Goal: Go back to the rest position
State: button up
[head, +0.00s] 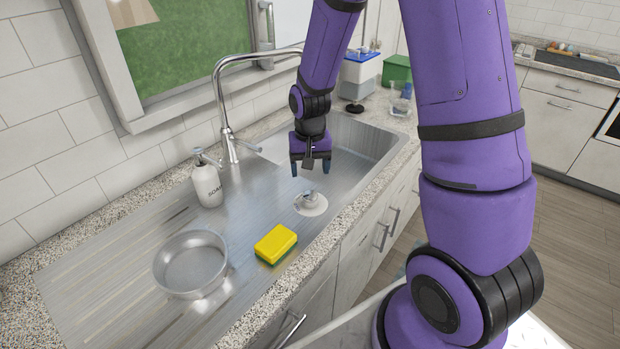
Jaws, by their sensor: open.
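My gripper (310,170) hangs pointing down over the near edge of the sink basin (355,140). Its two dark blue fingers are apart, with nothing seen between them. My purple arm reaches in from the right.
A metal bowl (191,263) and a yellow-green sponge (275,243) rest on the drainboard. A white soap bottle (207,181) and a tall faucet (224,100) stand at the back. A blue-white container (358,75), green box (396,72) and clear glass (401,101) are beyond the sink.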

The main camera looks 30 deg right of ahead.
jog(key=shift+r, duration=0.45)
jog(key=s+a+r+n+t, duration=0.1)
jog(key=s+r, duration=0.3)
jog(key=r, duration=0.4)
jog(key=s+r+n+t, duration=0.1)
jog(key=s+r, duration=0.2)
jog(key=r, duration=0.6)
jog(key=s+r+n+t, duration=0.1)
jog(key=s+r, duration=0.4)
jog(key=s, duration=0.3)
jog(key=s+a+r+n+t, duration=0.1)
jog(key=s+r+t, duration=0.1)
jog(key=s+r, duration=0.3)
jog(key=s, duration=0.3)
jog(key=shift+s+r, duration=0.15)
jog(key=shift+r, duration=0.1)
jog(key=shift+a, duration=0.1)
